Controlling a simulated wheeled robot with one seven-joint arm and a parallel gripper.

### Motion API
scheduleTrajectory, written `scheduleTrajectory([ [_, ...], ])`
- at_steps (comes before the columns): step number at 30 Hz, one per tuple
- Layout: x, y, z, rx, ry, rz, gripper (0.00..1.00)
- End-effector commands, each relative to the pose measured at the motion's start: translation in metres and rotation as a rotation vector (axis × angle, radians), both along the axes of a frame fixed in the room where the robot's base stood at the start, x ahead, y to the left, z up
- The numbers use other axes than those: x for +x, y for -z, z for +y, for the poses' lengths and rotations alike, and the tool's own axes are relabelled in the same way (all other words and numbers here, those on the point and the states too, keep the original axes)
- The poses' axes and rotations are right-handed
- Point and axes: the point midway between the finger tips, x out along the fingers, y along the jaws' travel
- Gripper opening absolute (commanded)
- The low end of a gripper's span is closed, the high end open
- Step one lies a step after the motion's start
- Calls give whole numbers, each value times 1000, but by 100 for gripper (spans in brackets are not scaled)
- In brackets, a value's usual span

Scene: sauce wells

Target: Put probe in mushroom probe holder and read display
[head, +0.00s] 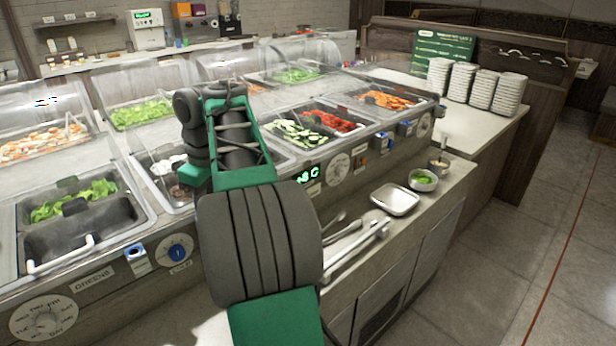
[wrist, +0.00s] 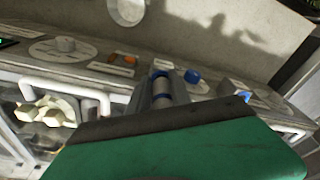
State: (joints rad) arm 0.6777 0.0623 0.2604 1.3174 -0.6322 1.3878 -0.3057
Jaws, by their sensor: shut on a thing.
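My gripper (wrist: 163,78) shows in the wrist view, its jaws closed around a slim grey piece with a blue band, which looks like the probe (wrist: 161,94). My arm hides the gripper in the head view. White chunks, perhaps mushrooms, lie in a well (wrist: 46,112) at the left of the wrist view; white pieces (head: 170,163) also show left of my arm in the head view. A green lit display (head: 308,173) sits on the counter front, its reading only partly legible. I cannot tell which holder is the mushroom one.
Blue fittings and dials (head: 338,167) line the counter front. A blue fitting (wrist: 192,76) is close to the jaws in the wrist view. A metal tray (head: 395,199), a small bowl (head: 423,181) and tongs lie on the lower ledge. Clear covers stand over the wells.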

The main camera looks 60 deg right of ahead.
Motion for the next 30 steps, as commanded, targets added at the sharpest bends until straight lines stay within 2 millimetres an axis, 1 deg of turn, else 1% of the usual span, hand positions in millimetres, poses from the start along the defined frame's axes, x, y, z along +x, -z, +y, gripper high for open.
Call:
scheduleTrajectory([
  [1, 0, -7, 0, -1, 0, -1, 0],
  [3, 0, -13, 0, -1, 0, -1, 0],
  [30, 0, -73, 0, -1, 0, -1, 0],
])
